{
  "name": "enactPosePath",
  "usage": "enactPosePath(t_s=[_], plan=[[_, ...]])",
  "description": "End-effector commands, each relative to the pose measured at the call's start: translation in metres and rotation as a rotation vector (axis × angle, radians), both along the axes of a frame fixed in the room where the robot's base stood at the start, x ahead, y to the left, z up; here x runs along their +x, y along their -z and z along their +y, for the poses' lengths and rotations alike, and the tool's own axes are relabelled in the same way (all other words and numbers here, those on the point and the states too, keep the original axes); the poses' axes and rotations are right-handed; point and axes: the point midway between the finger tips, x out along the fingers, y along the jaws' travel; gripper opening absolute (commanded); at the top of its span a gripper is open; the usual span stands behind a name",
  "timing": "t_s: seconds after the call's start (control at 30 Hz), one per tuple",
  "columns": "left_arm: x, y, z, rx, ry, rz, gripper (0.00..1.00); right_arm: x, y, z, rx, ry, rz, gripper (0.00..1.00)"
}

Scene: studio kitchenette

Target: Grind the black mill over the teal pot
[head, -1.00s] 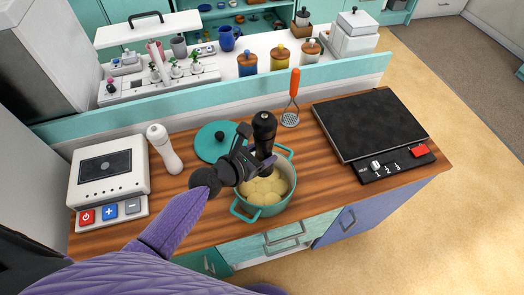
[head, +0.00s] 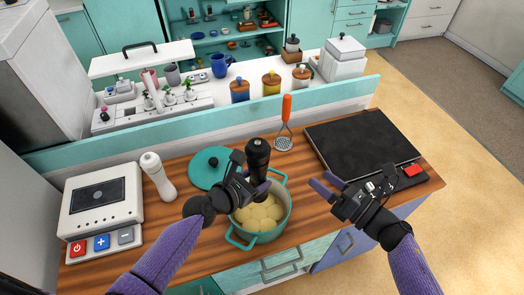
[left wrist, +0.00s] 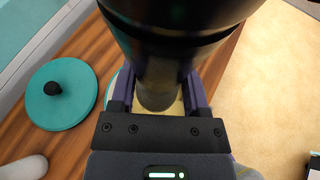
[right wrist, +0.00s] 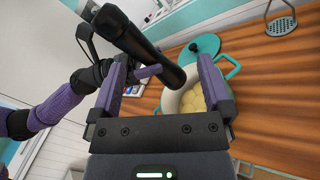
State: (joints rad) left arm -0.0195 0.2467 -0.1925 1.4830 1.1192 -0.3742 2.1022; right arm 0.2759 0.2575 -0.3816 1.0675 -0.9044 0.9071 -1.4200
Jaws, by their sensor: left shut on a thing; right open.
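The black mill (head: 258,153) is held upright above the back part of the teal pot. My left gripper (head: 256,183) is shut around it; the mill also fills the top of the left wrist view (left wrist: 170,50) and shows in the right wrist view (right wrist: 150,52). The teal pot (head: 284,212) stands open on the wooden counter with several pale round pieces, like potatoes, inside. My right gripper (head: 330,190) is open and empty, to the right of the pot and apart from the mill. The mill's lower end is partly hidden by my left gripper.
A teal lid (head: 207,168) lies behind the pot. A white mill (head: 158,176) stands left, beside a white appliance (head: 102,208). A masher (head: 284,125) with an orange handle is behind. A black cooktop (head: 362,145) fills the right. A teal ledge runs along the back.

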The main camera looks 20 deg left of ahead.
Motion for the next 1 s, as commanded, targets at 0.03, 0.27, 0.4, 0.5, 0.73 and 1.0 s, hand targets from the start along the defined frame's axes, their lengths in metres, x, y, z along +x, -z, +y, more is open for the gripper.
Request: enactPosePath(t_s=[0.03, 0.27, 0.4, 0.5, 0.73, 1.0], plan=[[0.0, 0.0, 0.0, 0.0, 0.0, -0.001, 0.0, -0.001, -0.018, 0.008, -0.069, -0.09, -0.157, 1.0], [0.0, 0.0, 0.0, 0.0, 0.0, -0.001, 0.0, -0.014, -0.047, 0.032, -0.239, -0.324, -0.559, 1.0], [0.0, 0.0, 0.0, 0.0, 0.0, -0.001, 0.0, -0.009, -0.047, 0.065, -0.237, -0.324, -0.561, 1.0], [0.0, 0.0, 0.0, 0.0, 0.0, -0.001, 0.0, -0.004, -0.047, 0.092, -0.237, -0.322, -0.559, 1.0], [0.0, 0.0, 0.0, 0.0, 0.0, -0.001, 0.0, 0.004, -0.047, 0.134, -0.239, -0.321, -0.556, 1.0], [0.0, 0.0, 0.0, 0.0, 0.0, -0.001, 0.0, 0.005, -0.046, 0.141, -0.24, -0.32, -0.555, 1.0]])
